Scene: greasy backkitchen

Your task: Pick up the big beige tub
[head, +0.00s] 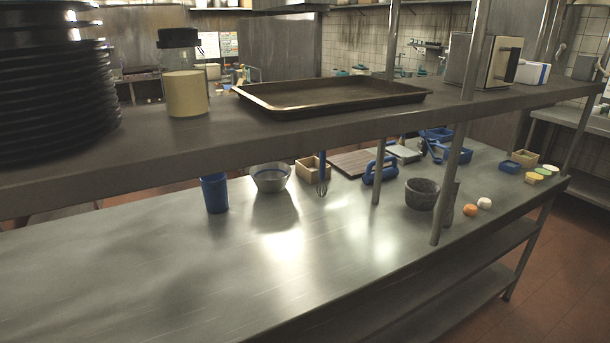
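A beige open-topped tub (307,174) stands on the steel worktop near its back edge, right of a metal bowl. Another beige open tub (525,158) stands at the far right of the worktop and looks smaller, though it is farther away. I cannot tell for certain which one the task calls big. A blue-handled utensil stands upright in front of the nearer tub's right side and hides part of it. Neither of my grippers is in view.
An upper shelf (240,138) crosses above the worktop (130,260), bearing black plates (55,90), a jar (186,94) and a baking tray (330,106). Posts rise from the worktop. A blue cup (214,194), bowl (270,180) and mortar (421,194) stand there. Its left front is clear.

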